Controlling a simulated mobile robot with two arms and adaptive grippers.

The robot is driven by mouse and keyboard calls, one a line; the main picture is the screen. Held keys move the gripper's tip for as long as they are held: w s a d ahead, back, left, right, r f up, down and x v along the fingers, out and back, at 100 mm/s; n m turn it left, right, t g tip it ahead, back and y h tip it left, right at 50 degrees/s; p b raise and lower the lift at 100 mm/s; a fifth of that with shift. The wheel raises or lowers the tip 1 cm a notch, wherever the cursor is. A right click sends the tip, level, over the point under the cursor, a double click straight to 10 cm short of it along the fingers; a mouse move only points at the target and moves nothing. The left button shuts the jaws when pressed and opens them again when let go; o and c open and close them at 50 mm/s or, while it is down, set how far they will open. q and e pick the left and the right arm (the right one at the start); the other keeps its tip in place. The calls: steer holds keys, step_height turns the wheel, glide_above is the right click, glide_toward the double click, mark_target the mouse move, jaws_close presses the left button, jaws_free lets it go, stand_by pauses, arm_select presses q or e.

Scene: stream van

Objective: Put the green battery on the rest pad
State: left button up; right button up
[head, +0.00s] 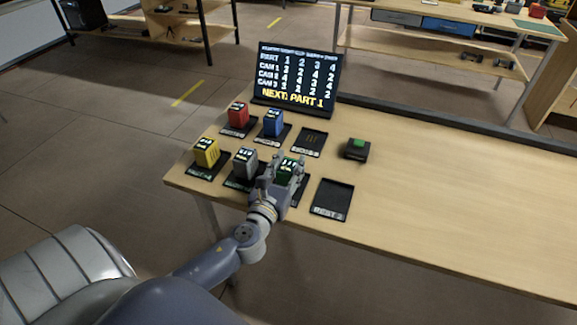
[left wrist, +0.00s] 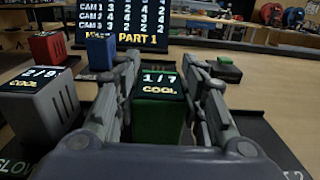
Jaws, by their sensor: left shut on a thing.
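The green battery (head: 289,167) stands upright at the front row of dark pads, and its label reads 1/7 COOL in the left wrist view (left wrist: 158,84). My left gripper (head: 278,174) is shut on it, with one finger on each side; the fingers also show in the left wrist view (left wrist: 160,100). A dark pad (head: 299,194) shows beneath the battery; I cannot tell whether the two touch. An empty black pad marked REST 2 (head: 332,200) lies just to the right. Another empty dark pad (head: 309,142) lies behind. My right gripper is not in view.
A grey battery (head: 245,163) stands close left of the gripper. Yellow (head: 206,152), red (head: 238,114) and blue (head: 273,123) batteries stand on pads. A green-topped button box (head: 356,149) sits behind REST 2. A display board (head: 297,77) stands behind. The table (head: 450,205) is clear at right.

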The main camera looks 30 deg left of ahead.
arm_select(q)
steer(key=shift+f, duration=0.15)
steer(key=o, duration=1.3)
steer(key=shift+r, duration=0.3)
steer(key=b+v, duration=0.2)
steer(key=v, duration=1)
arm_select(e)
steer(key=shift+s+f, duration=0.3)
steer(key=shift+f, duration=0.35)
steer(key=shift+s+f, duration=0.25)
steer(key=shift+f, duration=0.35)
arm_select(q)
steer(key=shift+f, duration=0.15)
